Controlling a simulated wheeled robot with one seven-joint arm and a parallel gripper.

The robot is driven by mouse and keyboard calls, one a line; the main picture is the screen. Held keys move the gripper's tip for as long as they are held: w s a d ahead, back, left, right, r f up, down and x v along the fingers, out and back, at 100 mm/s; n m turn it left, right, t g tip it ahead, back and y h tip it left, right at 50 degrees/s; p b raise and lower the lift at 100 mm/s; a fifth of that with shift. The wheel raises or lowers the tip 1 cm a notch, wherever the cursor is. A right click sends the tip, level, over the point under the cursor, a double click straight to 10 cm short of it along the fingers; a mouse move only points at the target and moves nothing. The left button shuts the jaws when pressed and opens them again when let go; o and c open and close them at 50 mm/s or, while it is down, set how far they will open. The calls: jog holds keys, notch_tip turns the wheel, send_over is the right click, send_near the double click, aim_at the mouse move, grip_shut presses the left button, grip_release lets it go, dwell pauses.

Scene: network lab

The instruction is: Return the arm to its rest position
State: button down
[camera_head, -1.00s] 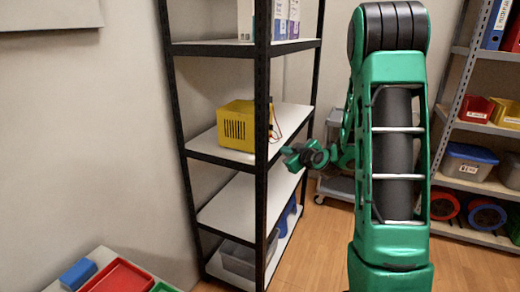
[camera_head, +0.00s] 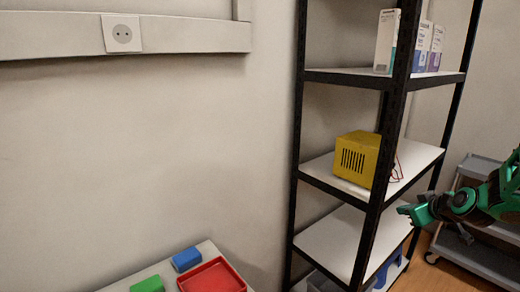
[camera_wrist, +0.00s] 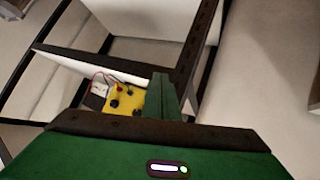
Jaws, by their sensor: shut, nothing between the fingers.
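My gripper (camera_head: 418,212) is at the right of the head view, at the end of my green arm, which runs out of the right edge. It is in front of the black-framed shelf rack (camera_head: 385,130), apart from the yellow box as far as I can see. In the wrist view the green fingers (camera_wrist: 163,95) stand together, with nothing visible between them. The yellow box (camera_head: 356,158), with dark side slots and red leads, sits on the rack's middle shelf. Its front with knobs shows in the wrist view (camera_wrist: 125,100), partly hidden by the fingers.
White cartons (camera_head: 386,42) stand on the upper shelf. A grey cart (camera_head: 470,255) is at the right, behind my arm. At the lower left a table (camera_head: 125,284) bears a red tray (camera_head: 212,277), a blue block (camera_head: 186,259) and a green block (camera_head: 147,285). A wall socket (camera_head: 122,35) is at upper left.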

jog(key=s+a+m+g, duration=0.1)
jog(key=s+m+g, duration=0.2)
jog(key=s, duration=0.9)
jog(key=s+a+r+m+g, duration=0.1)
jog(key=s+m+g, duration=0.3)
jog(key=s, duration=0.8)
jog(key=s+a+r+m+g, duration=0.1)
jog(key=s+a+m+g, duration=0.2)
jog(key=s, duration=0.9)
jog(key=shift+s+g, duration=0.25)
jog(key=shift+g, duration=0.15)
